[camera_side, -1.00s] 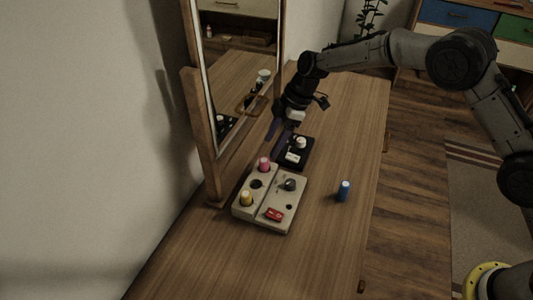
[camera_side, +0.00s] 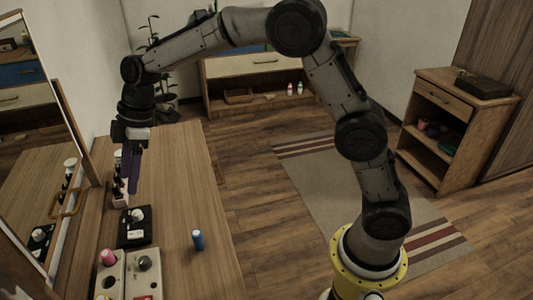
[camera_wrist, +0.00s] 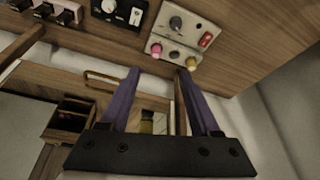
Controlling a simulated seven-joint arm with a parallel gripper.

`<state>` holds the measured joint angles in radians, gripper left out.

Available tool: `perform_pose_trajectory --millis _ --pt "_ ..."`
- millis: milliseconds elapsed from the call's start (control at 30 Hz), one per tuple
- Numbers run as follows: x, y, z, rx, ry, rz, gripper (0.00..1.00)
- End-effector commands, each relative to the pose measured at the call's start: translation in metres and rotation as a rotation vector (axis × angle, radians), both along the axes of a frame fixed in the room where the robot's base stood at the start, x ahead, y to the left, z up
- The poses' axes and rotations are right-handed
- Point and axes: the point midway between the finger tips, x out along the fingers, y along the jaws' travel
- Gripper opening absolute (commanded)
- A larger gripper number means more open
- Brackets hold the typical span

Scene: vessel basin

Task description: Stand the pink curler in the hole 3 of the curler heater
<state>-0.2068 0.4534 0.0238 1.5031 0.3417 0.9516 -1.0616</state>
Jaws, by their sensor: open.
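The curler heater (camera_side: 118,285) is a pale two-part box at the bottom left of the side view, cut off by the picture edge. It also shows at the top of the wrist view (camera_wrist: 196,22). The pink curler (camera_side: 108,257) stands upright at the heater's far end, and it shows in the wrist view (camera_wrist: 156,49). A yellow curler (camera_wrist: 192,63) stands on the same strip, with a dark open hole (camera_wrist: 174,55) between them. Hole numbers are not readable. My gripper (camera_side: 134,180) is open and empty, fingers down, beyond the black device; the wrist view shows its spread purple fingers (camera_wrist: 158,72).
A black device (camera_side: 135,228) with a white knob lies beyond the heater. A blue curler (camera_side: 198,240) stands alone at the right. A framed mirror (camera_side: 60,150) lines the left. The table's right side is mostly clear.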

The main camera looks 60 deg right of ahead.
Motion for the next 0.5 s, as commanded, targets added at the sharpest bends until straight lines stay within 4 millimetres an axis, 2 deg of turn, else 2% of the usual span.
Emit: perform_pose_trajectory --millis 33,200,333,500 --pt "-0.019 -0.015 0.021 -0.003 -0.007 -0.065 0.63" --pt "-0.082 -0.059 0.064 -0.010 -0.016 -0.288 0.63" --pt "-0.137 -0.088 0.083 -0.007 -0.029 -0.458 0.63" --pt "-0.210 -0.122 0.090 0.009 -0.054 -0.683 0.63"
